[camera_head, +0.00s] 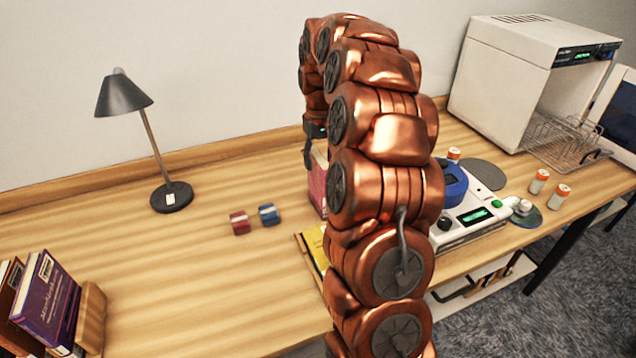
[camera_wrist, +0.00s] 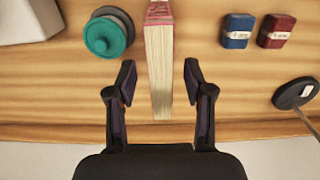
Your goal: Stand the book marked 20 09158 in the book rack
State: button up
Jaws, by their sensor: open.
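A book with a red-pink cover (camera_head: 318,182) stands on the table, mostly hidden behind my arm in the head view. In the wrist view its cream page edge (camera_wrist: 159,65) faces the camera; no number on it can be read. My gripper (camera_wrist: 160,82) is open, one finger on each side of this book, with a gap on both sides. In the head view only a dark part of my gripper (camera_head: 314,130) shows past the arm. The wooden book rack (camera_head: 91,318) is at the lower left, with a purple book (camera_head: 48,302) and a brown-red book leaning in it.
A yellow book (camera_head: 313,248) lies partly behind my arm. Small red (camera_head: 239,222) and blue (camera_head: 269,214) boxes and a lamp (camera_head: 171,197) stand left of it. A white device (camera_head: 470,222), several batteries and a white oven (camera_head: 520,80) are at right. The table between boxes and rack is clear.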

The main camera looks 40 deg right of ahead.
aim_at(319, 175)
jog(key=shift+w+f+p, duration=0.1)
jog(key=shift+f+p, duration=1.3)
jog(key=shift+f, duration=1.55)
jog(key=shift+c, duration=0.3)
grip_shut()
